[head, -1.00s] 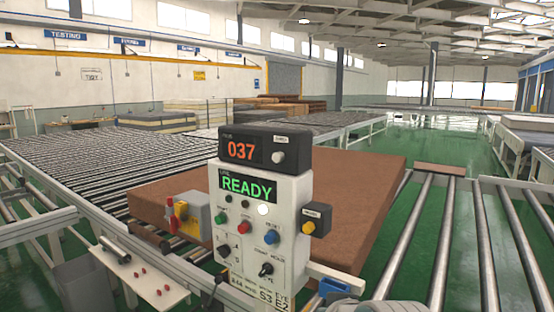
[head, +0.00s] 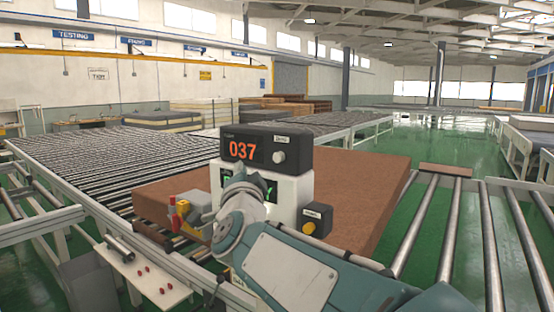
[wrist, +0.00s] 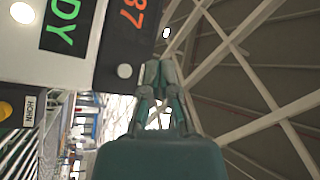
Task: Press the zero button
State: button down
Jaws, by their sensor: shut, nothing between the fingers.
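The zero button (head: 278,157) is a round white knob on the right side of the black counter box (head: 262,142), under a small white label. The box shows 037 in orange. In the wrist view, where the panel appears turned sideways, the button (wrist: 125,71) is beside my fingers. My gripper (head: 239,170) is shut and empty in front of the panel, below the digits and to the left of the button in the head view. Its fingers (wrist: 157,68) appear apart from the button in the wrist view. My arm hides most of the green READY display and the lower panel buttons.
A yellow button (head: 309,228) on a black side box sits right of the panel. A grey box with a red and yellow switch (head: 182,212) stands left. A brown mattress (head: 345,185) lies behind on rollers. More roller conveyors (head: 95,165) spread around.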

aim_at(275, 156)
jog(key=shift+w, duration=0.1)
jog(key=w+d, duration=0.1)
jog(key=w, duration=0.1)
jog(key=w+d, duration=0.4)
jog(key=shift+w+d, duration=0.2)
jog(key=shift+w, duration=0.2)
jog(key=shift+d, duration=0.1)
dwell(1.5)
jog(key=shift+w+d, duration=0.25)
jog(key=shift+w+d+r, duration=0.1)
jog(key=shift+w+d, duration=0.45)
jog(key=shift+w, duration=0.1)
dwell(1.3)
jog(key=shift+s+a, duration=0.8)
jog(key=shift+s, duration=0.2)
